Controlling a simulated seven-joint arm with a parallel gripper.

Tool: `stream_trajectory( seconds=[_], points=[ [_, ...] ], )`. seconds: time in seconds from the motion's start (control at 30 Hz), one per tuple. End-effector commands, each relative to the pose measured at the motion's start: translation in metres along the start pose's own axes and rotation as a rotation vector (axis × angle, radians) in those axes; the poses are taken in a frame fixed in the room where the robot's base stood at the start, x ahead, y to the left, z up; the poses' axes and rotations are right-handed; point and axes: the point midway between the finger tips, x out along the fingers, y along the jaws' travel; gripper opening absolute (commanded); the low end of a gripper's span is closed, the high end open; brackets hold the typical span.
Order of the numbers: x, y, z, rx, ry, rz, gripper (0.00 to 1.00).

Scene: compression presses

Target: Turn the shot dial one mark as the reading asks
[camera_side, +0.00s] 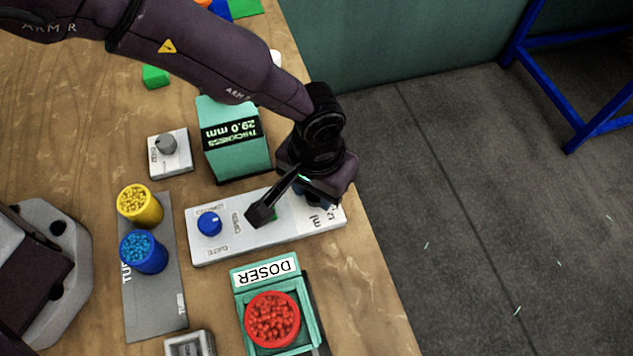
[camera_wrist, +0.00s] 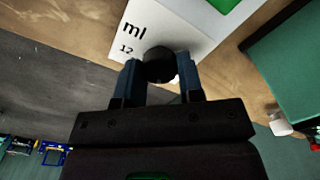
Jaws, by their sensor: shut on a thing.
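The shot dial (camera_wrist: 158,62) is a dark round knob on a white panel marked "ml" and "12" in the wrist view. My gripper (camera_wrist: 160,75) is shut on it, one finger on each side. In the side view my gripper (camera_side: 322,203) is at the right end of the long white panel (camera_side: 222,248), and the arm hides the dial and most of its scale. The teal thickness gauge (camera_side: 240,165) stands behind the panel. Its lit display (camera_side: 231,132) is upside down in the picture and seems to read 29.0 mm. The dial's pointer is not readable.
A blue knob (camera_side: 209,223) sits on the panel's left part. A grey knob (camera_side: 166,144) on a small plate, yellow (camera_side: 140,205) and blue (camera_side: 144,252) tubs, and the teal doser (camera_side: 265,270) with a red tub (camera_side: 272,320) stand nearby. The table edge is just right of the panel.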

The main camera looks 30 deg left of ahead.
Motion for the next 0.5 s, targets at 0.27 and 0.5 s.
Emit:
stream_trajectory(
  seconds=[0.27,0.5],
  points=[
    [-0.0007,0.0004,0.0001,0.174,-0.001,0.001,0.11],
    [-0.0008,0.0007,0.0002,0.332,-0.001,0.000,0.11]
  ],
)
